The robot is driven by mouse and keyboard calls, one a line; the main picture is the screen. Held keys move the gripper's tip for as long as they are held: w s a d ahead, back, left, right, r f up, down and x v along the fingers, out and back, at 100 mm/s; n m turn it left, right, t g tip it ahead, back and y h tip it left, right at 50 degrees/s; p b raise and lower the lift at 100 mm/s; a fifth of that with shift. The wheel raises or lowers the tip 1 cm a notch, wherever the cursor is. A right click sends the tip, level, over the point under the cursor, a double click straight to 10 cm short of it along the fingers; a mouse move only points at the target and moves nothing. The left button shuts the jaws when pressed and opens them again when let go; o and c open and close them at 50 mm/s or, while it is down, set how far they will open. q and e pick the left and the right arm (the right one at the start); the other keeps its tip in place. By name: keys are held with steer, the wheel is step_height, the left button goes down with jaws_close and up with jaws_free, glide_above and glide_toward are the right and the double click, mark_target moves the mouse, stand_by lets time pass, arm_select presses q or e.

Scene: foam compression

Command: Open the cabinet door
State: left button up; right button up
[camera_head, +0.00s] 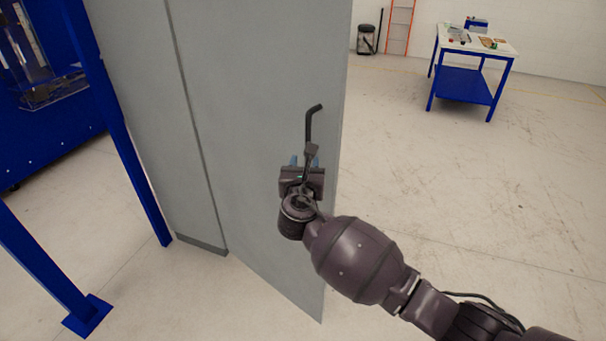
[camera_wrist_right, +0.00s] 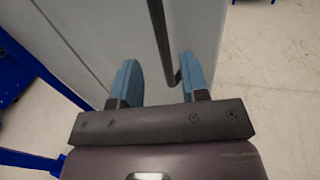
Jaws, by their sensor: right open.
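The grey cabinet door (camera_head: 265,110) fills the middle of the head view. A dark bar handle (camera_head: 309,126) with a bent top stands near its right edge. My right gripper (camera_head: 304,161) is at the lower part of the handle, its jaws open. In the right wrist view, the handle (camera_wrist_right: 161,35) runs down between the two blue fingers (camera_wrist_right: 160,82), its lower bend close to the right finger. I cannot tell whether it touches. I cannot tell whether the door is ajar. My left gripper is not in view.
A dark seam separates the door from the grey cabinet panel (camera_head: 150,120) on its left. A blue frame post (camera_head: 115,125) stands left of the cabinet. A blue table (camera_head: 463,84) with small items is far right. The floor (camera_head: 470,190) right of the door is clear.

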steer(key=shift+s, duration=1.95)
steer(key=s+d+f+m+g, duration=0.1)
steer(key=s+d+f+m, duration=0.55)
steer(key=d+m, duration=0.35)
steer(key=s+d+f+m+g+y, duration=0.1)
steer(key=s+d+f+m+g, duration=0.1)
steer(key=s+d+f+m, duration=0.85)
steer(key=s+d+f+m+g, duration=0.1)
steer(key=s+d+m, duration=0.2)
steer(key=d+m, duration=0.8)
steer(key=s+d+f+m+g+h, duration=0.1)
steer(key=s+f+m+g, duration=0.1)
steer(key=s+f, duration=0.5)
steer(key=s+m, duration=0.1)
steer(key=s, duration=0.3)
steer(key=shift+s+d+f, duration=0.2)
steer(key=shift+s+d, duration=0.05)
steer(key=shift+d, duration=0.05)
